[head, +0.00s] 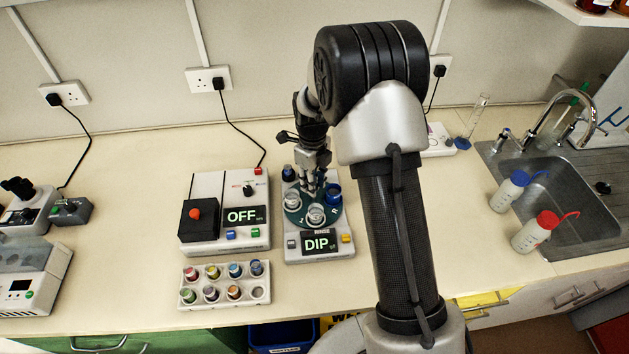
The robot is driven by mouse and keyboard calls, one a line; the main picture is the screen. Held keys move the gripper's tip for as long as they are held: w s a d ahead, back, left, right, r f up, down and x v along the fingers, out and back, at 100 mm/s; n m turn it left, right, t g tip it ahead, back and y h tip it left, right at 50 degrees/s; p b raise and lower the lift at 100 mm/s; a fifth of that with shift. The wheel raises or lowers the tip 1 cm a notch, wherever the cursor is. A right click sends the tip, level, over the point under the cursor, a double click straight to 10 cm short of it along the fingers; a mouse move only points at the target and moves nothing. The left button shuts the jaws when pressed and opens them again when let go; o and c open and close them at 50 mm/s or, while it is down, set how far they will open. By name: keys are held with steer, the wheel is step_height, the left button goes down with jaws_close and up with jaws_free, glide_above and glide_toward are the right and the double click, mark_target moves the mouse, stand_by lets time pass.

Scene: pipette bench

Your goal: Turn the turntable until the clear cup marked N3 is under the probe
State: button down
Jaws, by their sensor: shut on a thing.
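The dark green turntable (301,219) sits on a white device whose display (319,242) reads DIP. Two clear cups stand on it, one at the left (292,201) and one at the front (317,215). A blue cup (333,193) is at the right. Pale marks show on the disc, but they are too small to tell which cup is N3. My gripper (312,188) points down at the turntable's middle, with its fingers shut on the turntable's central part, which they mostly hide. I cannot make out the probe; a dark blue piece (288,172) stands at the back left.
A white box (226,208) reading OFF stands left of the device. A rack (224,283) of several coloured vials is in front of it. More instruments (30,270) are at the far left. A sink (575,215) and two wash bottles (536,232) are right. The front bench strip is clear.

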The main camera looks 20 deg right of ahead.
stand_by(0.3)
steer(key=c, duration=1.3)
jaws_free()
steer(key=shift+c, duration=0.2)
step_height(320, 180, up, 12)
